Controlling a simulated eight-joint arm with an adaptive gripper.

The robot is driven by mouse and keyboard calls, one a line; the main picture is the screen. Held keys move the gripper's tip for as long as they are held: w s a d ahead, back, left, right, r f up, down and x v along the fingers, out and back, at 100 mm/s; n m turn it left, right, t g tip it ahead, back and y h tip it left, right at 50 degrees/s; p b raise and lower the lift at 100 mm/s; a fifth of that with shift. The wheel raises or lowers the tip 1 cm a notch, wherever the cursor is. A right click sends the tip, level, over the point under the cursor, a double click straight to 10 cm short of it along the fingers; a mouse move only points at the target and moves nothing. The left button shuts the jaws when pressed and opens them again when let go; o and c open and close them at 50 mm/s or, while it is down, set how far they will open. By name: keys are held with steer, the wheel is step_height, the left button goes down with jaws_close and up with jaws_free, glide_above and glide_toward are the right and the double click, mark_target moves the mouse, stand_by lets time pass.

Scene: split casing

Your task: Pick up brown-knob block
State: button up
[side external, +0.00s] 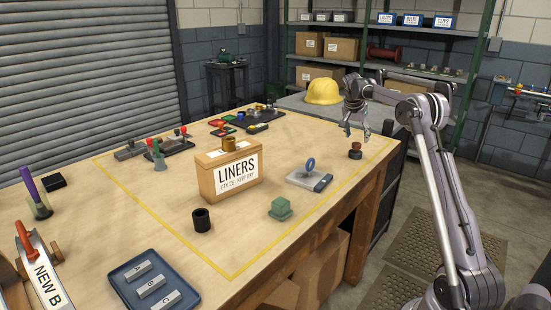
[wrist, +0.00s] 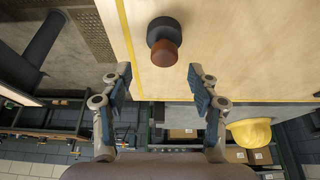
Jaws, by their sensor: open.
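The brown-knob block (side external: 355,151) is a small dark round base with a reddish-brown knob on top. It stands upright on the table near the right edge, close to the yellow line. In the wrist view the brown-knob block (wrist: 164,42) lies beyond the fingertips, centred a little above the gap between them. My gripper (side external: 355,131) is above the block in the side view, with fingers pointing down. In the wrist view my gripper (wrist: 160,80) has its two fingers spread wide, with nothing between them. The block is apart from the fingers.
A grey-and-blue block with a blue ring (side external: 309,178) and a green block (side external: 280,209) stand nearby on the table. The LINERS box (side external: 229,174) is further left. A yellow hard hat (side external: 323,91) sits behind my gripper. The table around the brown-knob block is clear.

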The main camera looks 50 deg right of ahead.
mark_target(357, 143)
steer(key=shift+w+x, duration=0.15)
steer(key=shift+x, duration=1.35)
steer(key=shift+w+x, duration=0.15)
steer(key=shift+x, duration=1.3)
jaws_close()
